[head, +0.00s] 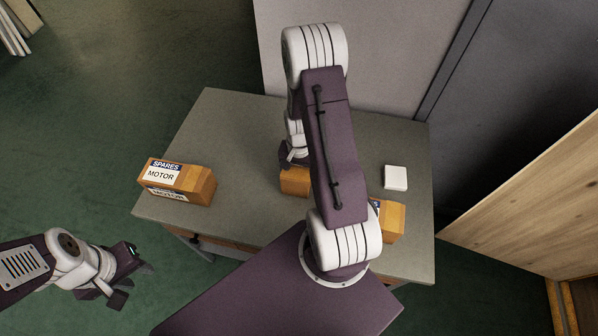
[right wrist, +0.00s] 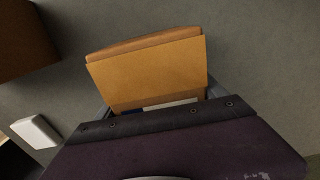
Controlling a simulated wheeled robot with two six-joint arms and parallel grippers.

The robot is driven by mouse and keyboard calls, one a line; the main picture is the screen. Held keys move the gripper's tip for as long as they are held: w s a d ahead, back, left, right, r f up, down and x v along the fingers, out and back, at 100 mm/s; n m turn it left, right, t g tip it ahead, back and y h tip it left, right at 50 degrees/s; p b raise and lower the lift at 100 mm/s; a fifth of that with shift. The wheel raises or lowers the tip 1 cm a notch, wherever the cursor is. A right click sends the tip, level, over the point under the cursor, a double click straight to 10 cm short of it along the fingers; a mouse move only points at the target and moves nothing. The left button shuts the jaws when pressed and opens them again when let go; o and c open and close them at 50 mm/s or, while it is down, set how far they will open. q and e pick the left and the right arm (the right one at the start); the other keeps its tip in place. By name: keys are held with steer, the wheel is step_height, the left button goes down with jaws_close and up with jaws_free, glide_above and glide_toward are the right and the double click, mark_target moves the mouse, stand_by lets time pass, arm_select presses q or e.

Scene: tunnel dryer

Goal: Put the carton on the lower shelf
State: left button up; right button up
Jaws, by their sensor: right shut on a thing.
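An orange-brown carton (head: 294,181) is in the middle of the grey table, largely hidden by my right arm. My right gripper (head: 292,160) is shut on it from above, and the arm hides most of the jaws. In the right wrist view the carton's plain face (right wrist: 150,72) shows between the dark fingers, with a strip of label near the jaws. I cannot tell whether it touches the table. My left gripper (head: 134,284) is open and empty, over the floor left of the table. No lower shelf is clearly visible.
A carton labelled SPARES MOTOR (head: 178,182) sits at the table's left edge. Another carton (head: 391,220) is at the right, partly behind my arm. A white block (head: 396,177) lies near it. A wooden panel (head: 530,200) stands right of the grey table (head: 240,115). The table's back left is clear.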

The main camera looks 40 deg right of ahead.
steer(key=shift+s+f, duration=0.1)
steer(key=o, duration=2)
